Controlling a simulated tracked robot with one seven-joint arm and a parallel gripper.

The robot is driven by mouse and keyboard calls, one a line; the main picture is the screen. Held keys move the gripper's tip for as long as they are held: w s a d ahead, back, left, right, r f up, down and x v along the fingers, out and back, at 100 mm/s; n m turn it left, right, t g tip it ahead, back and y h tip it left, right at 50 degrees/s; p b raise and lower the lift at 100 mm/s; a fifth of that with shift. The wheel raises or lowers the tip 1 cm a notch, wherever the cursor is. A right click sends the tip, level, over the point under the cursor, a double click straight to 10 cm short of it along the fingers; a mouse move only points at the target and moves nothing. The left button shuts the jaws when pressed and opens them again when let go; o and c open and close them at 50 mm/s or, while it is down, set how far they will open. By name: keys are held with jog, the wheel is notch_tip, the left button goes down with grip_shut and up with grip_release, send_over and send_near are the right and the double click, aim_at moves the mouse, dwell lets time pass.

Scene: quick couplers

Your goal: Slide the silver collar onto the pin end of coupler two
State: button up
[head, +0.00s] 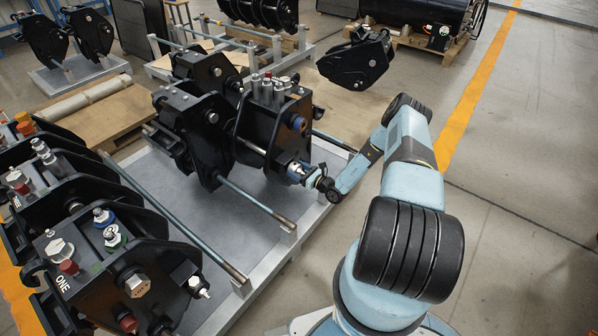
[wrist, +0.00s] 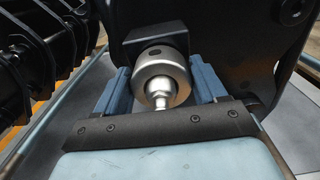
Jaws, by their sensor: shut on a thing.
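My gripper (head: 308,176) is at the lower right side of a black coupler (head: 262,130) in the middle of the frame. In the wrist view its blue fingers (wrist: 158,88) are shut on the silver collar (wrist: 161,74), one on each side. The collar is a round metal ring with a dark hole in its side, and a thinner stepped silver piece (wrist: 167,100) shows in front of it. The collar is close to a black block on the coupler plate (wrist: 222,50). I cannot tell whether it touches the block or how far it is on a pin. No number is readable on this coupler.
A coupler marked ONE (head: 62,284) stands at the lower left, among others with coloured fittings. Blue-grey rails (head: 258,206) cross the metal stand (head: 292,238) near my gripper. Another black coupler (head: 356,60) is behind my arm. The floor at right is clear.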

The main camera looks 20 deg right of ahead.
jog(key=shift+w, duration=0.1)
jog(key=o, duration=1)
jog(key=shift+c, duration=0.2)
jog(key=v, duration=1.3)
jog(key=shift+s+d, duration=0.25)
jog(key=shift+s, duration=0.1)
